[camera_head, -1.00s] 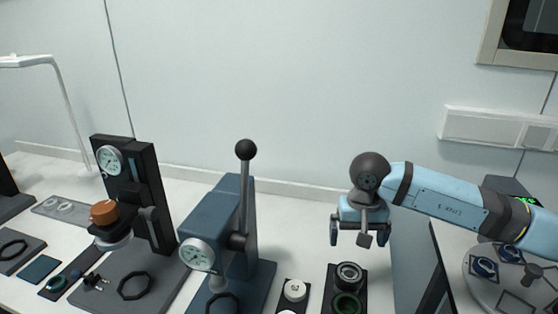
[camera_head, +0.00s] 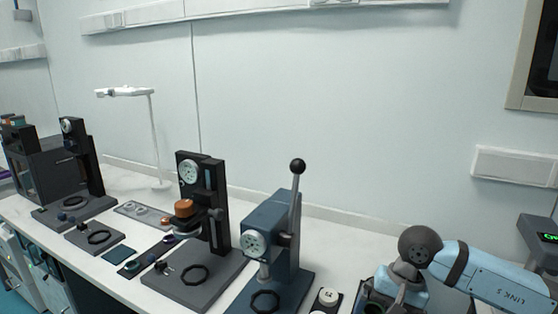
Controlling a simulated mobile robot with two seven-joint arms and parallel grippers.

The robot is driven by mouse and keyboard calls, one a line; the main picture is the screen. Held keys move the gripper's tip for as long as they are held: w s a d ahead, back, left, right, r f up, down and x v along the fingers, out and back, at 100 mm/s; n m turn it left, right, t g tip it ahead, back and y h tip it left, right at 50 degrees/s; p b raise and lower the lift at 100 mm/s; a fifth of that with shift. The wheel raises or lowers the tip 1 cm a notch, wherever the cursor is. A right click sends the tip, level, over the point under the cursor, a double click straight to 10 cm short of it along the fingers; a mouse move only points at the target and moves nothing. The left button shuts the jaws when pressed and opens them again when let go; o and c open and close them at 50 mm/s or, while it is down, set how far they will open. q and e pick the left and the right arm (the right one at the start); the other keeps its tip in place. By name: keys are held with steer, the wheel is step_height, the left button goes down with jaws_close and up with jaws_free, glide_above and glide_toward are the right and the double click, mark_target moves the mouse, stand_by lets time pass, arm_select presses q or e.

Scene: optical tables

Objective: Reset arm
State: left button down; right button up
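My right arm comes in from the right edge in light blue, with a dark round wrist joint. Its gripper (camera_head: 398,292) is at the lower right, partly cut off by the bottom edge, over the dark holder at the right end of the bench. Its fingers are too hidden to tell whether they are open or shut. My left arm and gripper do not show.
A blue lever press (camera_head: 275,245) with a gauge stands left of my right gripper. A black gauge stand (camera_head: 215,190) is further left. A white lamp (camera_head: 152,130) and another dark stand (camera_head: 85,155) are at the back left.

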steer(key=s+a+r+m+g+y+p, duration=0.1)
steer(key=s+a+r+m+y+p, duration=0.2)
steer(key=a+m+y, duration=0.45)
steer(key=s+a+r+m+y+p, duration=0.2)
steer(key=s+a+m+y, duration=0.4)
steer(key=a, duration=0.3)
steer(key=w+d+f+n+t+h+p, duration=0.1)
steer(key=d+f+n+t+h+p, duration=0.25)
steer(key=n+t, duration=0.95)
steer(key=w+d+f+n+t+h+p, duration=0.15)
steer(key=d+f+n+t+h, duration=0.35)
steer(key=n, duration=1.6)
arm_select(q)
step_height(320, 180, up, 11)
steer(key=p, duration=0.2)
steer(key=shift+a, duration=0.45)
arm_select(e)
steer(key=s+d+f+m+g+h, duration=0.2)
steer(key=s+d+f+m, duration=0.1)
steer(key=s+f+m, duration=0.2)
steer(key=s+d+f+m+g+h, duration=0.2)
steer(key=s+d+f+m+h, duration=0.1)
steer(key=s+f+m, duration=0.3)
steer(key=shift+s+d+f+m+g, duration=0.2)
steer(key=shift+s+d+m+g, duration=0.25)
steer(key=shift+s+m, duration=0.65)
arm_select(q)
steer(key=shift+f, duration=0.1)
arm_select(e)
steer(key=shift+w, duration=0.1)
